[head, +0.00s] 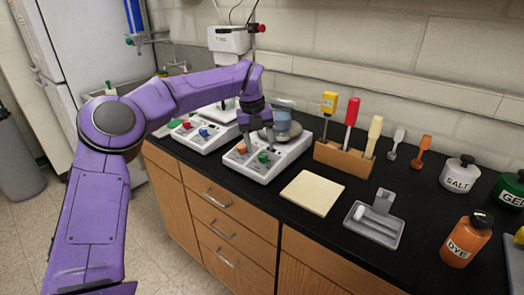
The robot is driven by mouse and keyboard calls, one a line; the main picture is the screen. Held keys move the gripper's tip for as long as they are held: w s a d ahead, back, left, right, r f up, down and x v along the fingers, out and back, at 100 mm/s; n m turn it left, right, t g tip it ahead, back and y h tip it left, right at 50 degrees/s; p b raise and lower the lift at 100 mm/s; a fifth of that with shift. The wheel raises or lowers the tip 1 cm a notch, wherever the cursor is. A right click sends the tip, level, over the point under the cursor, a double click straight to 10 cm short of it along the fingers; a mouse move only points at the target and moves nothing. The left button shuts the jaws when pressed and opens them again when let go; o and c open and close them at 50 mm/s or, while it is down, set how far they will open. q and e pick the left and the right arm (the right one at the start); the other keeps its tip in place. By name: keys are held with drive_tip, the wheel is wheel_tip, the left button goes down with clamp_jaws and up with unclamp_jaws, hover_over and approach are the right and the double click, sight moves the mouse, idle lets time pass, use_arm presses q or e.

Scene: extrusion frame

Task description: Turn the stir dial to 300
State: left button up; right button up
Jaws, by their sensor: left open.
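A white hotplate-stirrer (284,158) stands on the black bench, with an orange dial (241,147) and a green dial (264,157) on its front panel. Which one is the stir dial, and its scale marks, are too small to read. My left gripper (258,141) is open and points down just above the panel, close to both dials. I cannot tell whether it touches either one. A blue-grey vessel (283,119) sits on the stirrer's plate, partly behind the gripper. My right gripper is not in view.
A second white device (203,137) with coloured knobs stands left of the stirrer. A wooden rack (342,158) with several tools is at its right.

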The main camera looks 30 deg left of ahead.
sight(262, 153)
use_arm(q)
drive_tip(key=f, duration=0.3)
drive_tip(key=shift+w+d+f, duration=0.15)
drive_tip(key=shift+w, duration=0.2)
drive_tip(key=shift+s, duration=0.15)
drive_tip(key=shift+c, duration=0.3)
clamp_jaws()
